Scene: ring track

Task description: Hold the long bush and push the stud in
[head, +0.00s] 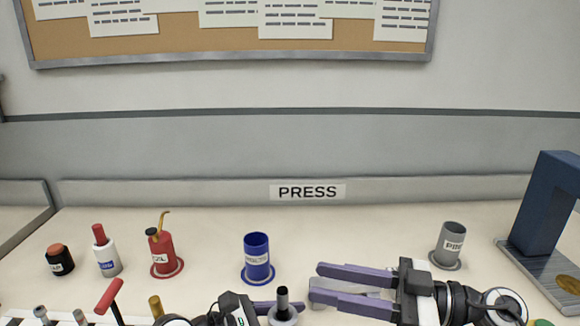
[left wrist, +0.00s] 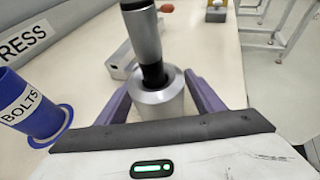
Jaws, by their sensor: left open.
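The long bush (left wrist: 158,106) is a silver cylinder standing upright, low in the head view (head: 283,317). The stud (left wrist: 144,36), grey with black parts, stands in its top, and much of it sticks out above. It also shows in the head view (head: 282,298). My left gripper (head: 272,309) is open, with a purple finger on each side of the bush; contact cannot be told. My right gripper (head: 316,281) is open and empty to the right of the stud, its fingers pointing left.
A blue BOLTS cup (head: 257,260) stands behind the bush. A grey cup (head: 449,244) and a blue press (head: 541,205) stand right. A red can (head: 162,253), white bottle (head: 107,258) and dark pot (head: 60,262) stand left. A pale metal block (left wrist: 121,67) lies beyond the bush.

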